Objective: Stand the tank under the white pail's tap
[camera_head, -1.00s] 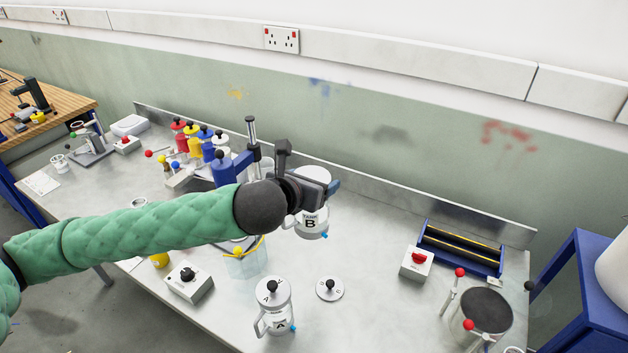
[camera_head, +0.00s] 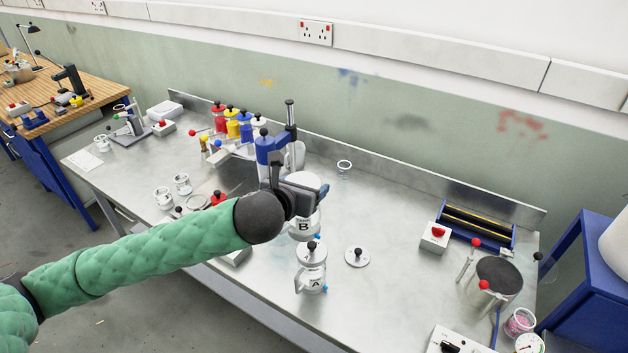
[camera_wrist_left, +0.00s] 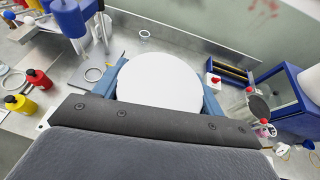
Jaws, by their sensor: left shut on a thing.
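A white tank (camera_head: 302,225) marked B, with a small blue tap low on its side, is held upright by my left gripper (camera_head: 305,192). In the left wrist view its round white top (camera_wrist_left: 160,82) fills the space between the blue jaws. I cannot tell how far it is above the bench. A similar white vessel (camera_head: 312,278) marked A, with a black knob and blue tap, stands just in front of it. A big white rounded body (camera_head: 616,245), possibly the white pail, is cut off at the right edge on a blue stand (camera_head: 578,270); no tap shows on it. My right gripper is not in view.
A round white lid (camera_head: 357,257) lies right of vessel A. Farther right are a red-button box (camera_head: 435,237) and a round dark plate (camera_head: 499,278) among red-knobbed rods. A blue post device (camera_head: 270,150) and coloured bottles stand behind. The bench's middle right is clear.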

